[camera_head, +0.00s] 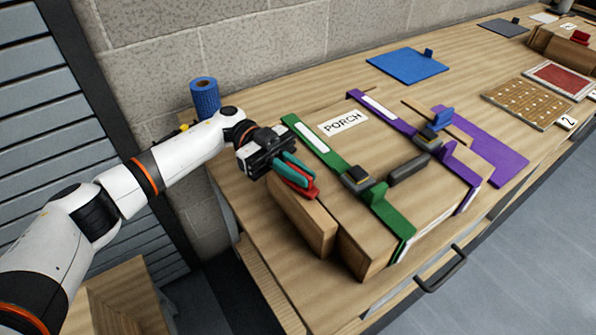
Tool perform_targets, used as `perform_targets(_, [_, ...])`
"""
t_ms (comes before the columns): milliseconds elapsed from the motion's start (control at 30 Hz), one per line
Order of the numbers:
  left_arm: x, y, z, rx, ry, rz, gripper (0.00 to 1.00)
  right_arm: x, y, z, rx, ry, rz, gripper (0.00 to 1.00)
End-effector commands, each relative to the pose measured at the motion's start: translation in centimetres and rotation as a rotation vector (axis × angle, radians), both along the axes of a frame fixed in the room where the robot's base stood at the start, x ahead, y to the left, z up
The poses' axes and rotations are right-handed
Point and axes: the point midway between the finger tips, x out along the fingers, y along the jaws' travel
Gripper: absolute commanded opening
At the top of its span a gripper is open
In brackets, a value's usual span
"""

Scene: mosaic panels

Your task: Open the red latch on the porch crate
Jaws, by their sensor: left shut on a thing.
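The porch crate is a wooden box (330,165) with a white PORCH label (343,122), a green strap (313,141) and a purple strap (385,116). The red latch (303,190) shows as a red piece at the crate's left end, above a narrow wooden block (302,218). My left gripper (290,172) comes in from the left and is shut at the red latch, with a teal piece beside the red one. The gripper partly hides the latch, so its exact position is unclear. My right gripper is out of view.
A blue roll (205,98) stands at the bench's left rear by the block wall. A blue panel (407,66), a purple panel (485,148), a dotted board (528,101) and a red-centred board (562,78) lie farther right. The bench front has a dark drawer handle (441,272).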

Motion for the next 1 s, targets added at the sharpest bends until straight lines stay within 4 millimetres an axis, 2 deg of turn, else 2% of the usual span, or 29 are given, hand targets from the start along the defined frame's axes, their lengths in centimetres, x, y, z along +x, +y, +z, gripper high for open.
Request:
perform_targets(133, [0.0, 0.0, 0.0, -0.001, 0.002, 0.000, 0.00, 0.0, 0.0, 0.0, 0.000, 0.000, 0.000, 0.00])
perform_targets(167, [0.0, 0.0, 0.0, -0.001, 0.002, 0.000, 0.16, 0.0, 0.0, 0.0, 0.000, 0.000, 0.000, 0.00])
perform_targets(267, [0.0, 0.0, 0.0, -0.001, 0.002, 0.000, 0.32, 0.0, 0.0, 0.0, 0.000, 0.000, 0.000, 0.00])
perform_targets(667, [0.5, 0.5, -0.1, 0.000, 0.000, 0.002, 0.33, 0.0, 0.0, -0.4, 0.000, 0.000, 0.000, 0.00])
perform_targets(767, [1.6, 1.6, -0.3, 0.001, -0.001, 0.004, 0.33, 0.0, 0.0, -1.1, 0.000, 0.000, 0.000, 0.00])
perform_targets(1000, [5.3, 5.4, -0.5, 0.000, 0.000, 0.005, 0.33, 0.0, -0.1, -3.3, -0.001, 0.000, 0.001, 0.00])
